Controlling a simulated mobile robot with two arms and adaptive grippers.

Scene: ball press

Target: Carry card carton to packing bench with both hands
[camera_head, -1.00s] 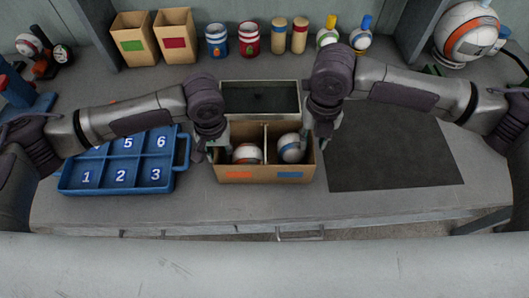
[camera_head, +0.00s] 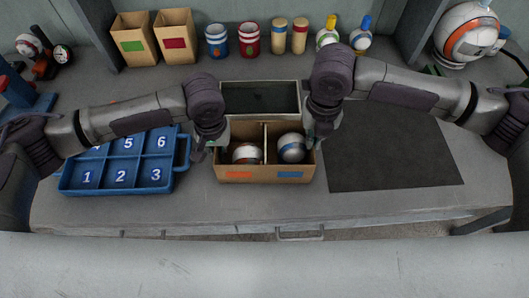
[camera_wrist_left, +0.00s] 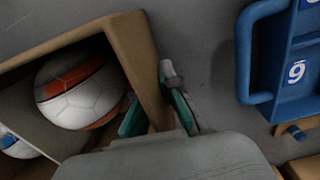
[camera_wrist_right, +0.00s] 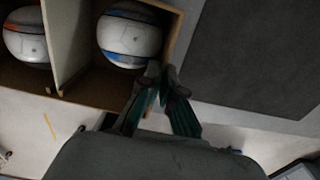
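The card carton (camera_head: 265,175) stands upright on the grey worktop at the middle. A divider splits it in two. The left half holds a white ball with orange bands (camera_head: 247,153), the right half a white ball with blue (camera_head: 291,148). My left gripper (camera_wrist_left: 155,105) is shut on the carton's left side wall, one finger inside and one outside. My right gripper (camera_wrist_right: 160,85) is shut on the right side wall in the same way. The carton wall hides part of each grip. I cannot tell which surface is the packing bench.
A blue numbered tray (camera_head: 120,177) stands close to the left of the carton. A dark mat (camera_head: 390,150) lies to the right, clear. A grey open-topped bin (camera_head: 260,98) is right behind the carton. Tan boxes (camera_head: 134,40), cans and bottles line the back.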

